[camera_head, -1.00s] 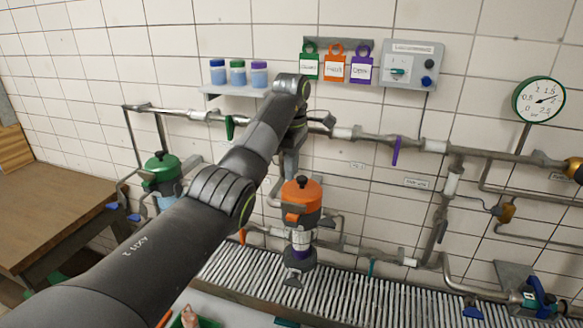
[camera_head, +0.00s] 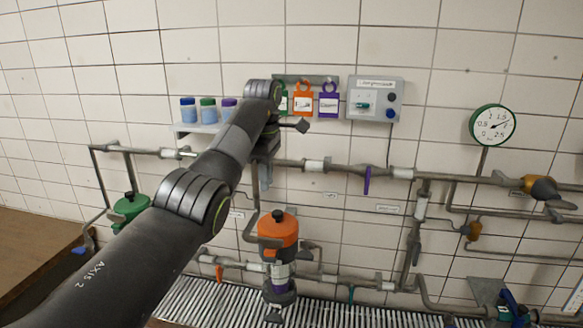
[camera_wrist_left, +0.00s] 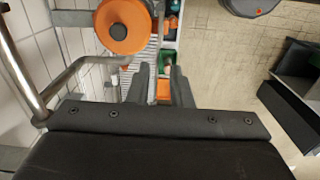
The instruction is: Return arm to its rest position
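My left arm (camera_head: 190,200) crosses the head view from the lower left up to the tag rack. My left gripper (camera_head: 265,182) hangs down from the wrist in front of the wall pipe, above and slightly left of the orange-lidded canister (camera_head: 278,230). In the left wrist view its two fingers (camera_wrist_left: 160,88) stand apart with a gap between them. I see nothing held there; green and orange things show farther off through the gap. The orange lid (camera_wrist_left: 124,25) shows beyond the left finger. My right gripper is not in view.
Behind the wrist hang orange (camera_head: 303,103) and purple (camera_head: 328,105) tags; a green one is partly covered. A control box (camera_head: 376,99), a gauge (camera_head: 493,125) and pipes fill the wall. Jars (camera_head: 208,110) stand on a shelf. A wooden table (camera_head: 35,250) is at left.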

